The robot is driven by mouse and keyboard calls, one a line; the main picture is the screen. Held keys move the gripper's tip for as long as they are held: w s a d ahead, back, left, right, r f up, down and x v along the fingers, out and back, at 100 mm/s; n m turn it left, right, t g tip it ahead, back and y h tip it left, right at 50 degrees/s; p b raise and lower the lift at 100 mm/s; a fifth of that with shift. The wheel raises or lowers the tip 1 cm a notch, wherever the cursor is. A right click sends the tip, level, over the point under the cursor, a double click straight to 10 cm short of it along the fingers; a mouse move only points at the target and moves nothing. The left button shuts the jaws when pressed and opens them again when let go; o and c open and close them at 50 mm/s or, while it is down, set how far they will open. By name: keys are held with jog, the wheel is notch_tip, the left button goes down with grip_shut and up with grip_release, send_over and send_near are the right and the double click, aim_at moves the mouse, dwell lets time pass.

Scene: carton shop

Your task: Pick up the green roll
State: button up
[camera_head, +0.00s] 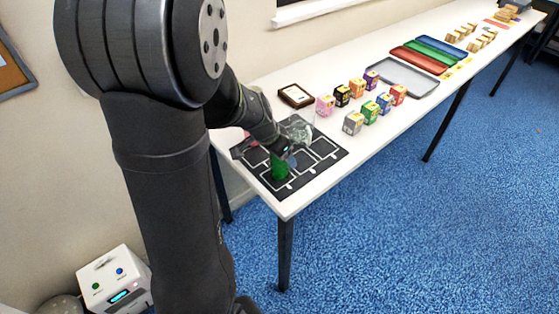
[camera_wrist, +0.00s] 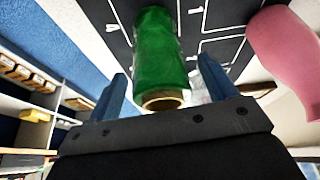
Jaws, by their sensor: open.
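The green roll (camera_wrist: 158,48) stands on a black mat (camera_head: 325,150) with white outlines, near the front end of the table. It also shows in the head view (camera_head: 279,168), partly hidden by my arm. In the wrist view its near end shows a brown cardboard core. My gripper (camera_wrist: 165,88) is open, its two blue-grey fingers on either side of the roll's near end, with a gap visible at each side. In the head view the gripper is beside the roll, and its fingers are hard to make out.
A pink object (camera_wrist: 283,45) is close on the right in the wrist view. Clear items stand behind my gripper. Several small coloured boxes (camera_head: 369,112), a grey tray (camera_head: 400,78) and a brown frame (camera_head: 296,96) lie farther along the white table. Blue carpet lies in front.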

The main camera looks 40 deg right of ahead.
jog(key=shift+x, duration=1.3)
jog(key=shift+c, duration=0.3)
jog(key=c, duration=1.1)
jog(key=shift+c, duration=0.3)
jog(key=shift+r, duration=0.15)
